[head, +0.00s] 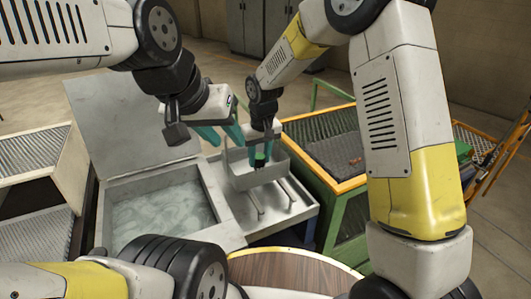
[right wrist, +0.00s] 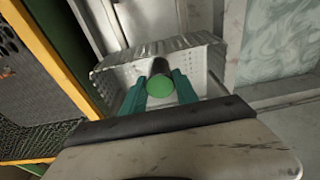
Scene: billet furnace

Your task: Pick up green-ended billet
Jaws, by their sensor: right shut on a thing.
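The green-ended billet (right wrist: 160,86) is a dark cylinder with a bright green end face, seen between my right gripper's teal fingers (right wrist: 160,92) in the right wrist view. My right gripper (head: 261,152) is shut on it, and the green end shows small in the head view (head: 260,159). The billet is at the metal basket (head: 258,181), whose perforated walls show around it in the right wrist view (right wrist: 205,57). Whether it touches the basket floor is hidden. My left gripper (head: 222,141) is open and empty, left of the right gripper, above the tank's edge.
A tank of pale, swirling liquid (head: 162,214) with a raised lid (head: 135,120) is left of the basket. Two rails (head: 288,190) lie on the tray beside the basket. A green-framed table with a yellow edge (head: 327,185) stands right. A round wooden top (head: 290,272) is in front.

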